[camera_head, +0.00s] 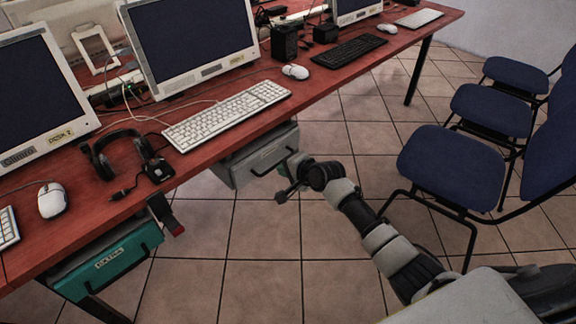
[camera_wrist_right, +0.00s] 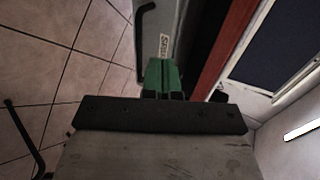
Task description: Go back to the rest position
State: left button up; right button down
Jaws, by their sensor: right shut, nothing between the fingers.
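My right gripper (camera_head: 284,168) is at the end of my arm, which reaches in from the lower right. It is in front of the grey drawer unit (camera_head: 225,172) under the desk. In the right wrist view, my right gripper's green fingers (camera_wrist_right: 164,76) are together with nothing between them. The grey drawer front (camera_wrist_right: 178,18) with its white label and a black handle (camera_wrist_right: 144,22) is just beyond them. I cannot tell the exact gap to the drawer. My left gripper is not in view.
The red desk (camera_head: 215,108) carries monitors, keyboards, mice, a headset (camera_head: 125,150) and cables. A green drawer (camera_head: 115,262) labelled EXTRA is under its near left part. Blue chairs (camera_head: 452,165) stand at the right. Tiled floor (camera_head: 250,240) is open between.

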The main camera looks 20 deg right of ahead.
jog(key=s+d+f+n+g+h+p, duration=0.1)
jog(key=s+f+n+g+h+p, duration=0.2)
jog(key=s+f, duration=0.9)
jog(key=s+d+f+n+g+h+p, duration=0.15)
jog(key=s+f+n+p, duration=0.25)
jog(key=s+f, duration=0.8)
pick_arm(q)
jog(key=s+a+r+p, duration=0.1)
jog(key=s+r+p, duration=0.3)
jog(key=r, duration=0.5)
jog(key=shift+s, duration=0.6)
pick_arm(e)
jog(key=s+f+n+g, duration=0.1)
jog(key=s+f+n, duration=0.1)
jog(key=s, duration=0.8)
jog(key=s+a+f+n+g, duration=0.1)
jog(key=s+n, duration=0.3)
jog(key=s, duration=0.7)
jog(key=s+a+f+n+g, duration=0.1)
jog(key=s+f+n+g, duration=0.1)
jog(key=s, duration=0.8)
jog(key=shift+s+f+n+g, duration=0.15)
jog(key=shift+f+n+g, duration=0.25)
jog(key=shift+g, duration=0.35)
